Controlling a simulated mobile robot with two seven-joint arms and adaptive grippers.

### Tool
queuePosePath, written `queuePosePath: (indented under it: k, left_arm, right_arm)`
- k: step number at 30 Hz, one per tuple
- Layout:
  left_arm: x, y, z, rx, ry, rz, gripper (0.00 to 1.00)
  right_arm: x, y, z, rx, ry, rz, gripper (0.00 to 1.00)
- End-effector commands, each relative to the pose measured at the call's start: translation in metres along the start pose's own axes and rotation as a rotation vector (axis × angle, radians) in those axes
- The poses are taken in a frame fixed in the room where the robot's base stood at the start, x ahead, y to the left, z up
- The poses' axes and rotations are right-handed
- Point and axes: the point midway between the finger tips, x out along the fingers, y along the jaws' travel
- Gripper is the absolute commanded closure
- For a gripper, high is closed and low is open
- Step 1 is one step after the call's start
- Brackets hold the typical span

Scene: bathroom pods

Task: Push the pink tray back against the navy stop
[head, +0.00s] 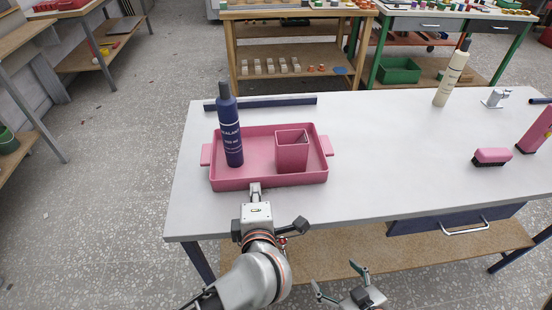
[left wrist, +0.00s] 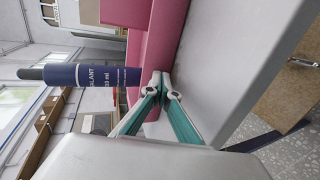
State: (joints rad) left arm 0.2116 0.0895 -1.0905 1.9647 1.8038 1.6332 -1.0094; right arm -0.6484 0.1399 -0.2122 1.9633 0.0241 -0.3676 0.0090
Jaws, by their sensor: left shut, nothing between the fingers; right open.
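The pink tray (head: 222,178) lies near the left end of the white table, with a handle on each side. A navy bottle (head: 231,135) and a pink square cup (head: 291,153) stand upright in it. The navy stop (head: 262,103) is a low bar behind the tray, with a strip of bare tabletop between them. My left gripper (head: 255,187) is shut and empty, its tips at the middle of the tray's front wall. In the left wrist view the fingertips (left wrist: 161,82) are at the pink wall (left wrist: 168,30); I cannot tell if they touch. My right gripper (head: 338,276) is open, below the table's front edge.
A cream bottle (head: 450,80), a pink brush (head: 492,157), a pink bottle (head: 536,130) and a chrome tap (head: 496,98) stand to the right on the table. The middle of the tabletop (head: 390,150) is clear. A drawer (head: 455,222) hangs under the front edge.

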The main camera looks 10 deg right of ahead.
Motion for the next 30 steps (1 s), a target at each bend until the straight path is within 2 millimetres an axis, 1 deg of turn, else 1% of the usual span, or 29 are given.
queuePosePath:
  k: [30]
  left_arm:
    - [0.035,0.013,-0.001,0.0,0.002,0.001,1.0]
  right_arm:
    - [0.002,-0.001,0.005,0.001,-0.006,-0.002,0.21]
